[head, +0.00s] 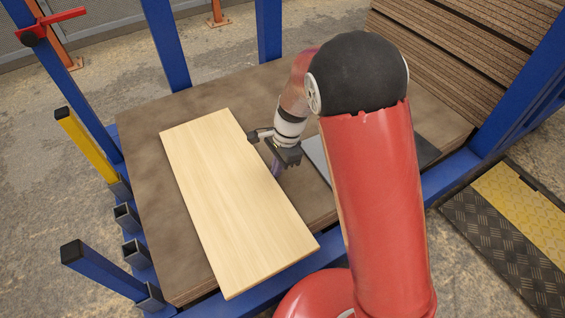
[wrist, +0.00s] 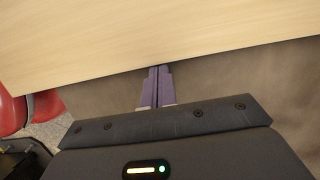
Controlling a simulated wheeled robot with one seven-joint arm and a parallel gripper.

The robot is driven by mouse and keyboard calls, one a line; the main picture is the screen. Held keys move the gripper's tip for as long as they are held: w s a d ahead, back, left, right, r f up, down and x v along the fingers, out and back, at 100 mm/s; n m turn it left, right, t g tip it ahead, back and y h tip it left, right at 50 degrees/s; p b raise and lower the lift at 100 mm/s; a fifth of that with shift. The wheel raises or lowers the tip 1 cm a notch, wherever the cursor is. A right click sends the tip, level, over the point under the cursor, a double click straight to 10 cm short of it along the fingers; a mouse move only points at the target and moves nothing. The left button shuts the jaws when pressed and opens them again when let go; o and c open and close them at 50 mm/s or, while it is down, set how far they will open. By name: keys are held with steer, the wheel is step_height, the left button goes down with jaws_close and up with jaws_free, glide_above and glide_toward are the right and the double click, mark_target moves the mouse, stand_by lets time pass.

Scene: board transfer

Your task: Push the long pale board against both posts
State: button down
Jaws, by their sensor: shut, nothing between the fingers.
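The long pale board (head: 225,190) lies flat on a brown slab (head: 140,190), slanting from upper left to lower right. Its near long edge crosses the wrist view, with the pale surface (wrist: 120,35) above. My gripper (head: 277,167) is to the right of the board's right long edge. Its purple fingers (wrist: 157,72) are shut and empty, tips at or very close to that edge; I cannot tell if they touch. At the left stand a yellow post (head: 85,143) and a short blue post (head: 100,268), both black-capped. A strip of brown slab shows between the board and these posts.
Tall blue uprights (head: 166,45) stand behind the slab. A grey plate (head: 318,155) lies to the right, partly hidden by my red arm. Stacked brown boards (head: 460,50) are at upper right. A yellow and black step (head: 515,215) is on the floor at right.

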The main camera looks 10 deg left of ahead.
mark_target(222, 197)
steer(key=s+a+p, duration=0.1)
steer(key=s+a, duration=0.2)
steer(key=a, duration=0.1)
steer(key=s+a+p, duration=0.2)
steer(key=s+a, duration=0.1)
steer(key=a, duration=0.1)
steer(key=s+a+p, duration=0.2)
steer(key=s+a, duration=0.1)
steer(key=a, duration=0.1)
steer(key=shift+s+a+r, duration=0.1)
steer(key=shift+s+a, duration=0.05)
steer(key=shift+s, duration=0.1)
steer(key=shift+s+a, duration=0.25)
